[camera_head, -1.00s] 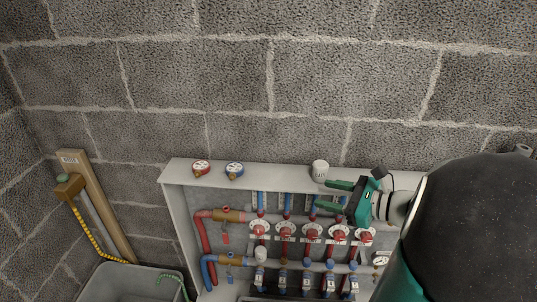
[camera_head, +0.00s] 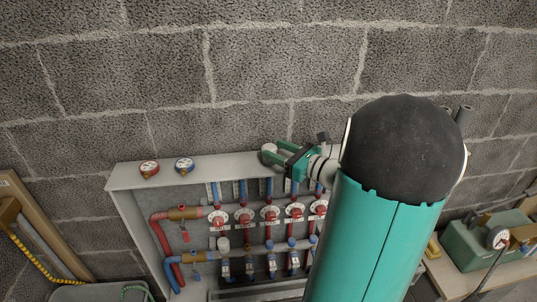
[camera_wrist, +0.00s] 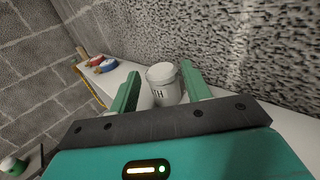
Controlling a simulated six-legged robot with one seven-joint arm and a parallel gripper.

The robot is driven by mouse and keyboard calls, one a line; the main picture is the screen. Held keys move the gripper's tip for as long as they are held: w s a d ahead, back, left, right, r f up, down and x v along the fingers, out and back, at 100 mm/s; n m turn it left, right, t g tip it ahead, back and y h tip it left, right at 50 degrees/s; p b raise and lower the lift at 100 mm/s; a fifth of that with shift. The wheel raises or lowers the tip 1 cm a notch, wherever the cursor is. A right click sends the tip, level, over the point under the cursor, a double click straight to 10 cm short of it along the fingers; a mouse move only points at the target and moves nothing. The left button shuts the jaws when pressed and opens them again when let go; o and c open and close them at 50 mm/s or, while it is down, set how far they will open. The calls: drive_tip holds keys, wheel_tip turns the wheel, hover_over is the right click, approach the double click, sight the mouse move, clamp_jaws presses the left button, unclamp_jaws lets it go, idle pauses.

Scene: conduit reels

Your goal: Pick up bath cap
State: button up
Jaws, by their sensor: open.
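The bath cap (camera_wrist: 163,86) is a white cylinder with a round lid, standing upright on top of the white cabinet. The letters "TH" show on its side in the wrist view. In the head view the cap (camera_head: 268,147) is partly covered by my gripper. My gripper (camera_wrist: 160,72) is open, with one green finger on each side of the cap. I cannot tell whether either finger touches it. In the head view my gripper (camera_head: 272,152) reaches in from the right, low over the cabinet top.
The cabinet (camera_head: 128,176) holds red and blue pipes with several valves. A red gauge (camera_head: 149,168) and a blue gauge (camera_head: 184,165) lie on its top at the left. The block wall (camera_head: 250,75) rises close behind. A green machine (camera_head: 475,245) stands at the right.

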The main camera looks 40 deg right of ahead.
drive_tip(key=w, duration=0.5)
drive_tip(key=shift+a, duration=0.4)
drive_tip(key=c, duration=0.7)
drive_tip(key=shift+c, duration=0.2)
